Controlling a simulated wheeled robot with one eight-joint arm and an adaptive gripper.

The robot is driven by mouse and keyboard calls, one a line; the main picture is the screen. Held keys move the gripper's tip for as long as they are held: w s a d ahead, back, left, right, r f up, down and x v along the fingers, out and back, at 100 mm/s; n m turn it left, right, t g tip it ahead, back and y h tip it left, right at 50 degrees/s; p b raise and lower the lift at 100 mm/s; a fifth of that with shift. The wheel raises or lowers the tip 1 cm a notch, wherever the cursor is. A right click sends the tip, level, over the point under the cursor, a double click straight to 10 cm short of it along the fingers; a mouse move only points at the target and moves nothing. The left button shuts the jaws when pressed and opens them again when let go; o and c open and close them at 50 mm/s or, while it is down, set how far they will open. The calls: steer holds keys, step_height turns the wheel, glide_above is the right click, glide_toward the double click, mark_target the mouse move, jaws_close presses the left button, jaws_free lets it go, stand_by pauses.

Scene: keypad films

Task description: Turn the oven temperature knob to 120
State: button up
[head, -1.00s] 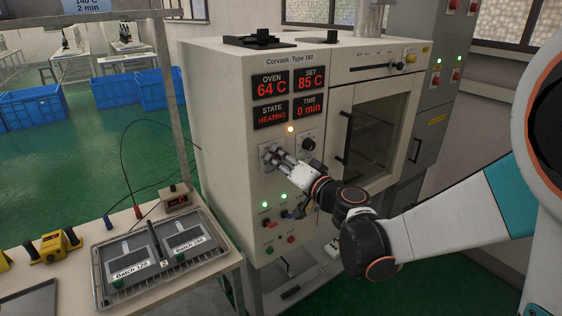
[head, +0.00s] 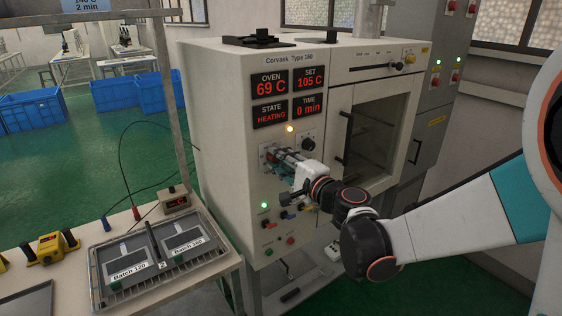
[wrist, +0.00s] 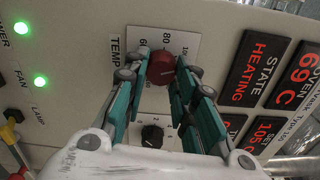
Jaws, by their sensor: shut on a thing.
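The oven (head: 225,110) stands in the middle of the head view. Its SET display (head: 310,78) reads 105 C and its OVEN display (head: 270,82) reads 69 C. The red temperature knob (wrist: 163,66) shows in the wrist view on a white dial plate marked TEMP. My gripper (head: 272,155) is at this knob, its teal fingers on either side of it and shut on it. In the head view my fingers cover most of the knob. The fingers are rolled relative to the oven front.
The black time knob (head: 308,144) is just right of my gripper, with the oven door (head: 375,130) beyond it. Below are green lamps and small switches (head: 290,214). A bench with a tray (head: 130,285) of batches stands at the left front.

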steer(key=m, duration=0.6)
steer(key=shift+f+m, duration=0.15)
steer(key=shift+m, duration=0.15)
steer(key=shift+s, duration=0.1)
stand_by(0.4)
steer(key=o, duration=1.1)
steer(key=shift+c, duration=0.2)
steer(key=v, duration=1.2)
